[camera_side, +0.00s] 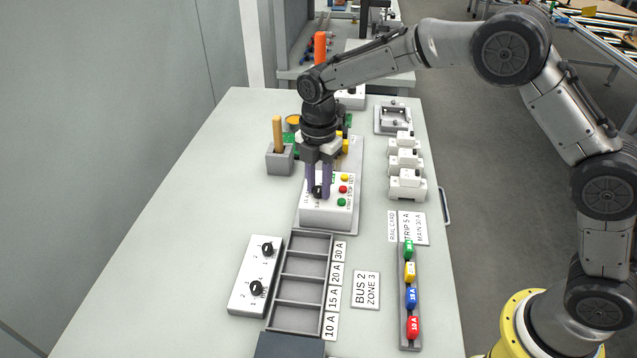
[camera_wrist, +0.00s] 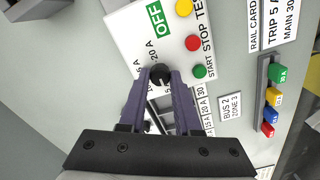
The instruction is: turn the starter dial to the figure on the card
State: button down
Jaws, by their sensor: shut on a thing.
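The starter box (camera_side: 326,212) is white and stands mid-table, with a yellow, a red and a green button on its right side. Its black starter dial (camera_wrist: 160,73) sits between the purple fingers of my gripper (camera_side: 318,193). The gripper is shut on the dial. In the wrist view the fingertips (camera_wrist: 161,80) flank the knob and hide part of its scale. A "20 A" mark shows beside it, other figures are partly covered, and I cannot tell where the pointer stands. The card (camera_side: 412,228) reads "TRIP 5 A" and "MAIN 30 A"; it also shows in the wrist view (camera_wrist: 277,25).
A grey compartment tray (camera_side: 303,275) and a white two-knob box (camera_side: 256,275) lie in front. A rail of coloured fuses (camera_side: 410,300) is at right, below white breakers (camera_side: 406,180). A grey holder (camera_side: 280,159) with a wooden handle stands at left. The table's left side is clear.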

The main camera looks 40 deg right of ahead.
aim_at(319, 189)
jog(key=shift+r, duration=0.15)
jog(key=c, duration=0.6)
grip_release()
notch_tip(319, 189, up, 14)
jog(key=shift+d, duration=0.1)
dwell(0.3)
